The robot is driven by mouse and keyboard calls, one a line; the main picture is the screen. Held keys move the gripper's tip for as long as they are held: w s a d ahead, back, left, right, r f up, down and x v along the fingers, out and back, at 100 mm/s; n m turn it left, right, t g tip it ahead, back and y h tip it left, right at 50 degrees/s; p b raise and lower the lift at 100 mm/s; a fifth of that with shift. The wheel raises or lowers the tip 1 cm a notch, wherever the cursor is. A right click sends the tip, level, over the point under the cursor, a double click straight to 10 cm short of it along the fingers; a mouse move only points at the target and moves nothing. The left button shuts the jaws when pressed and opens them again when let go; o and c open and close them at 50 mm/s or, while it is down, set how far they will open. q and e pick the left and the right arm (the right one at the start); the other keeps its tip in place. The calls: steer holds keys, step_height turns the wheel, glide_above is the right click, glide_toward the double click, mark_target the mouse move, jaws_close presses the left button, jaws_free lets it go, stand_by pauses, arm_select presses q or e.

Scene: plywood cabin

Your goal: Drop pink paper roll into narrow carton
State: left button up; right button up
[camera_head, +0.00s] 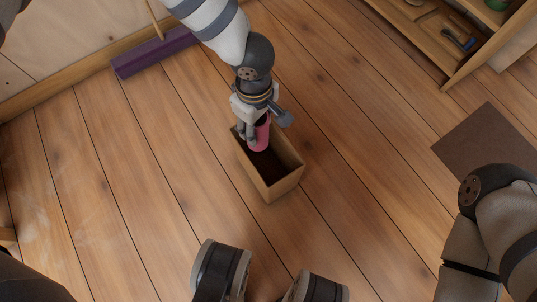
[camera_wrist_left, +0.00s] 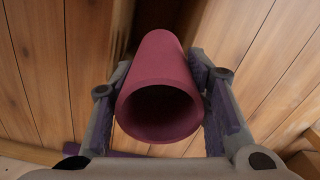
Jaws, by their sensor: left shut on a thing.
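The pink paper roll (camera_head: 261,134) is a hollow tube, held between the fingers of my left gripper (camera_head: 258,132). In the left wrist view the roll (camera_wrist_left: 158,92) lies between the two fingers of the left gripper (camera_wrist_left: 160,100), its open end toward the camera. The narrow carton (camera_head: 281,187) stands open on the floor, with a dark inside. In the head view the roll's lower end overlaps the back part of the carton's opening. I cannot tell how far down it reaches. The fingers of my right gripper are not visible.
A purple broom head (camera_head: 155,53) lies by the wall at the upper left. A wooden shelf (camera_head: 425,40) with small items stands at the upper right. A brown mat (camera_head: 487,143) lies at the right. The plank floor around the carton is clear.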

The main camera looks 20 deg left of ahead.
arm_select(q)
steer(key=shift+d+f, duration=0.1)
steer(key=shift+f, duration=0.6)
step_height(320, 180, down, 6)
steer(key=b, duration=0.3)
steer(key=shift+r+b, duration=0.2)
steer(key=shift+b, duration=0.1)
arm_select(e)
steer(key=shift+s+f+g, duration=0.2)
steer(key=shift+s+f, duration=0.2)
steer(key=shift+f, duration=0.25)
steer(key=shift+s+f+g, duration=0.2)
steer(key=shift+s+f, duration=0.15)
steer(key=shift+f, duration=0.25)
arm_select(q)
steer(key=shift+r, duration=0.1)
steer(key=o, duration=1.4)
step_height(320, 180, up, 12)
steer(key=shift+r, duration=0.1)
